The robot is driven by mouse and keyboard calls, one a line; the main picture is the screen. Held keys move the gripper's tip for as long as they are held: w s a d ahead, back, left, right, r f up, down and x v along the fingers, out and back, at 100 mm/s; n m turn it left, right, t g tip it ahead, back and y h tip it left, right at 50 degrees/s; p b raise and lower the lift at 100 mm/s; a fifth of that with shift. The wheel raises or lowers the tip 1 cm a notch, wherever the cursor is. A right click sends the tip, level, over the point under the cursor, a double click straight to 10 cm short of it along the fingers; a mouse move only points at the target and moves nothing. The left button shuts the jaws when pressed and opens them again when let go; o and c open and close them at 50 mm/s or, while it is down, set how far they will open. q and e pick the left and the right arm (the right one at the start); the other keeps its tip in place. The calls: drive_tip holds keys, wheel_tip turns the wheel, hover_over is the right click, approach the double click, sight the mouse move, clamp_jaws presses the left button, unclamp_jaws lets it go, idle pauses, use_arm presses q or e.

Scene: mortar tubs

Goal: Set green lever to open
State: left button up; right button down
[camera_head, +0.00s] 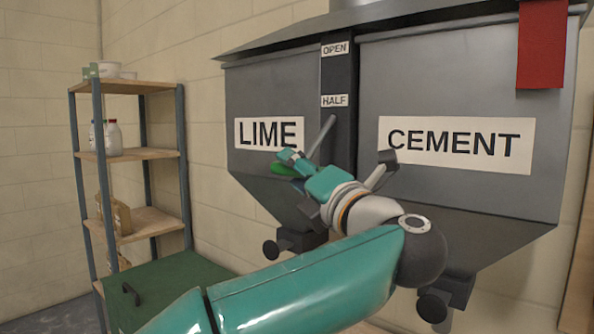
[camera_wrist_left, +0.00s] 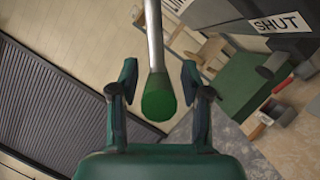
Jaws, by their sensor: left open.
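The green lever is a grey rod with a green knob. In the head view its rod (camera_head: 323,136) slants down and left below the HALF label (camera_head: 334,100), and its green knob (camera_head: 281,169) is partly hidden by my gripper. The OPEN label (camera_head: 335,48) is above, at the top of the dark strip. My left gripper (camera_head: 288,163) is at the knob. In the left wrist view the knob (camera_wrist_left: 158,100) lies between the open fingers (camera_wrist_left: 160,80), with a gap on each side. A SHUT label (camera_wrist_left: 281,22) shows there too. My right gripper is not in view.
The LIME hopper (camera_head: 275,85) and CEMENT hopper (camera_head: 460,80) stand side by side, with a red cloth (camera_head: 541,45) at the upper right. Free air lies between the rack and LIME hopper.

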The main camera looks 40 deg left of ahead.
use_arm(q)
clamp_jaws()
drive_tip(key=shift+d, duration=0.1)
idle(0.3)
